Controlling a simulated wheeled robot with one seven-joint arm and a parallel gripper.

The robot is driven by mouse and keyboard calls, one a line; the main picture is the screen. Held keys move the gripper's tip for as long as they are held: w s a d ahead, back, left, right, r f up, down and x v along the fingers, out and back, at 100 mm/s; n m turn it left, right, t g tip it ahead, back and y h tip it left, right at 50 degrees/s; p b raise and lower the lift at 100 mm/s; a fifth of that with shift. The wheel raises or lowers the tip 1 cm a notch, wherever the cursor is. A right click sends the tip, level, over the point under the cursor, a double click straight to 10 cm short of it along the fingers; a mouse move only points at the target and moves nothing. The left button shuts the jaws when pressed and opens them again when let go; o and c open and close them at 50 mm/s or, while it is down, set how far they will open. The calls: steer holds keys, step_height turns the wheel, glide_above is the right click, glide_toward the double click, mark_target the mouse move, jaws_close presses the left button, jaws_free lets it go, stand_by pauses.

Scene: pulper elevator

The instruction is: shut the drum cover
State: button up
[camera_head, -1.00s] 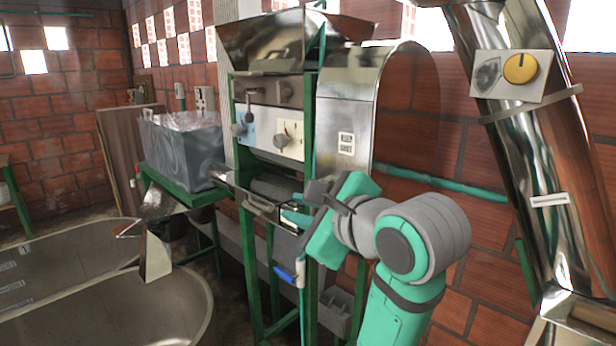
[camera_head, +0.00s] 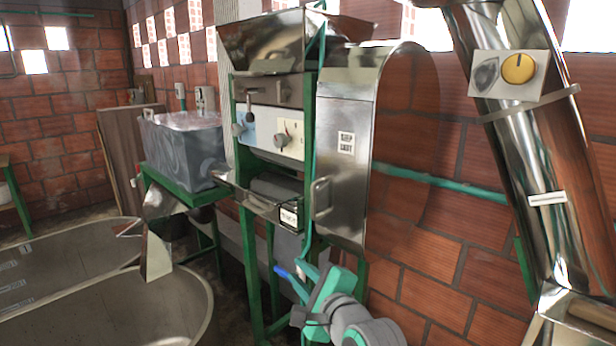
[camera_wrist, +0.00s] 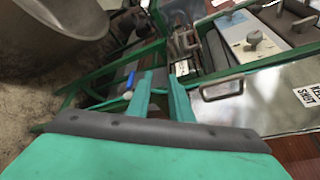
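The drum cover (camera_head: 345,105) is a shiny metal panel with a curved top, a "KEEP SHUT" label and a bar handle (camera_head: 321,198) near its lower left edge. It hangs on the right side of the green-framed pulper. I cannot tell whether a gap is left behind it. The cover also shows at the right of the wrist view (camera_wrist: 270,98), with its handle (camera_wrist: 222,88) right of my fingers. My gripper (camera_head: 300,272) is below the handle, apart from it. In the wrist view its two green fingers (camera_wrist: 163,82) are spread with nothing seen between them.
A blue-tipped rod (camera_head: 281,271) is close beside my fingers. The green frame legs (camera_head: 249,270) stand left of my gripper. A control panel (camera_head: 275,132) is left of the cover. A steel elevator tube (camera_head: 540,150) stands at right, with clear space before the brick wall.

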steer(key=s+d+f+n+h, duration=0.15)
steer(key=s+f, duration=0.35)
steer(key=f, duration=0.5)
steer(key=s+f+n+t+h, duration=0.15)
steer(key=s+f, duration=0.35)
steer(key=f, duration=0.5)
steer(key=s+d+f+n+h, duration=0.1)
steer(key=s+f+n+h, duration=0.15)
steer(key=s+f, duration=0.45)
steer(key=s+f+n, duration=0.2)
steer(key=s+n, duration=0.4)
steer(key=s, duration=0.8)
steer(key=s+f+n+h, duration=0.1)
steer(key=s+f+n, duration=0.2)
steer(key=s+n, duration=0.4)
steer(key=s, duration=0.7)
steer(key=shift+a+f, duration=0.15)
steer(key=shift+a, duration=0.25)
steer(key=shift+s+n, duration=0.15)
steer(key=shift+n, duration=0.3)
jaws_close()
steer(key=shift+a, duration=0.1)
